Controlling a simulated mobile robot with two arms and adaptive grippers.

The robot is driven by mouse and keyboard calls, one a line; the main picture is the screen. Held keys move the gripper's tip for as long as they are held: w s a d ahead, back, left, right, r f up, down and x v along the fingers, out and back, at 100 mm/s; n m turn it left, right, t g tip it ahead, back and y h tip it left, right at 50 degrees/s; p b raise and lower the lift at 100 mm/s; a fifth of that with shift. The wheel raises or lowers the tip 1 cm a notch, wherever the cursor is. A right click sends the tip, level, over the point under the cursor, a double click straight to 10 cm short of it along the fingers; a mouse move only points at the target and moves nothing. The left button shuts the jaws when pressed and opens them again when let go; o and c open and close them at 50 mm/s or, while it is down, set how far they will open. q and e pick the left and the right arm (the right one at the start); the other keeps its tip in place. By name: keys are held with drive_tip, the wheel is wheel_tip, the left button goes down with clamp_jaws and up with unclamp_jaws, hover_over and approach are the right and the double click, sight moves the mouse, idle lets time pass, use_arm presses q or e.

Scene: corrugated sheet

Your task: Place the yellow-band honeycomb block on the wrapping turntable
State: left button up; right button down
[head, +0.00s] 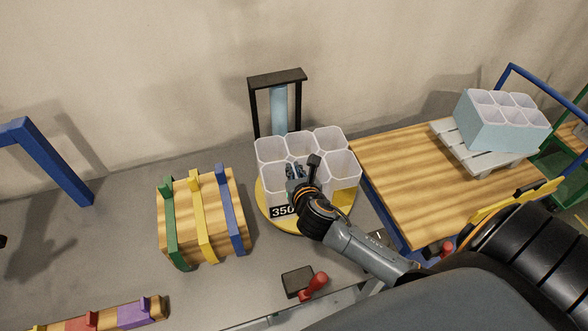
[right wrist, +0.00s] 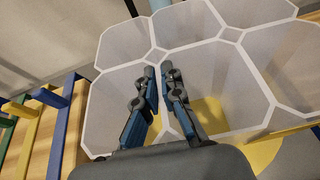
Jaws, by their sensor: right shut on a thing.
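The yellow-band honeycomb block (head: 341,165), white with several open cells, stands upright over the round yellow wrapping turntable (head: 292,226) in the head view. Yellow shows low on its right side. Whether its base touches the disc or hangs just above it I cannot tell. My right gripper (head: 294,172) reaches in from the front right and is shut on a cell wall of the block. In the right wrist view, the fingers of my right gripper (right wrist: 158,90) straddle a wall between two cells of the block (right wrist: 128,42). My left gripper is not in view.
A black post frame (head: 278,76) with a blue roll stands behind the turntable. A wooden crate (head: 183,228) with coloured straps is at left. A wooden-topped cart (head: 385,170) at right carries a grey pallet (head: 455,147) with a blue honeycomb block (head: 490,127). A red-handled tool (head: 314,284) lies in front.

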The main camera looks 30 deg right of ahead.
drive_tip(key=c, duration=1.5)
unclamp_jaws()
drive_tip(key=b+v, duration=0.1)
drive_tip(key=v, duration=1.1)
drive_tip(key=shift+s, duration=0.1)
